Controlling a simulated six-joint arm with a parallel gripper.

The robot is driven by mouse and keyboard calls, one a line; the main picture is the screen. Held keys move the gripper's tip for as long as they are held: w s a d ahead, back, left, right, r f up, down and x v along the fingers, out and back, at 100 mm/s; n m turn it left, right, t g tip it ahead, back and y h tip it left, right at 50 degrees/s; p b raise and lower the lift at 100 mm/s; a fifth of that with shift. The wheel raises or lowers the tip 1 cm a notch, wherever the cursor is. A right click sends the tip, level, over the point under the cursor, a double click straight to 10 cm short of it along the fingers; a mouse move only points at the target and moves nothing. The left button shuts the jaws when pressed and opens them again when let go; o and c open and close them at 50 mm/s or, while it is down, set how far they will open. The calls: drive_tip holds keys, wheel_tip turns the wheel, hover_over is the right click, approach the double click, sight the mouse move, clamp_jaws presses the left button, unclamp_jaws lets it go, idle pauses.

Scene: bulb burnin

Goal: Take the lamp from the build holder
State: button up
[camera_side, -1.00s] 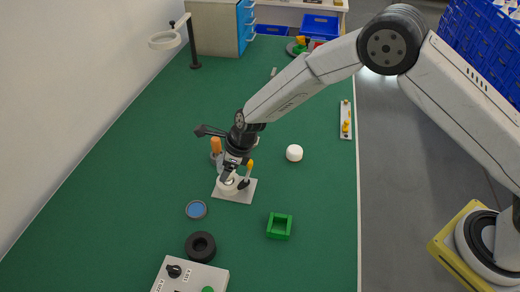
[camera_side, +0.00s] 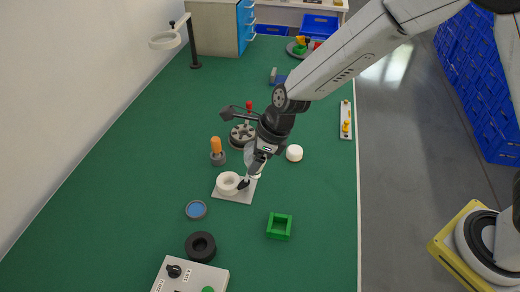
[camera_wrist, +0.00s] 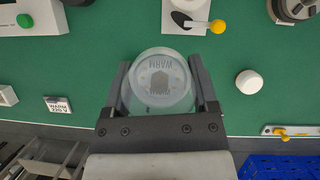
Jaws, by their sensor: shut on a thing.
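My gripper (camera_wrist: 160,64) is shut on the lamp (camera_wrist: 163,88), a round translucent body marked "WARM" in mirrored letters, with one finger on each side in the wrist view. In the side view, my gripper (camera_side: 250,174) and the pale lamp (camera_side: 254,162) are beside the build holder, toward the upper right of its ring, and look raised above it. The build holder (camera_side: 231,184) is a white ring on a light square plate, with its ring opening showing. In the wrist view, the holder (camera_wrist: 184,21) is at the top, beyond the lamp, with a yellow-knobbed lever (camera_wrist: 218,26).
An orange-handled tool (camera_side: 216,147) and a dark round fixture (camera_side: 243,134) stand close behind. A white dome (camera_side: 294,153), green square tray (camera_side: 279,226), blue disc (camera_side: 196,210), black ring (camera_side: 200,246) and control box (camera_side: 190,276) surround the holder. Open green table lies between them.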

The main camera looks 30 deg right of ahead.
drive_tip(key=shift+s+d+r, duration=0.25)
drive_tip(key=shift+s+r, duration=0.1)
drive_tip(key=shift+s, duration=0.35)
drive_tip(key=shift+s+d+r, duration=0.3)
drive_tip(key=shift+s, duration=0.35)
drive_tip(key=shift+s+d+r, duration=0.25)
drive_tip(key=shift+s+r, duration=0.1)
drive_tip(key=shift+s, duration=0.35)
drive_tip(key=shift+r, duration=0.15)
drive_tip(key=shift+r, duration=2.05)
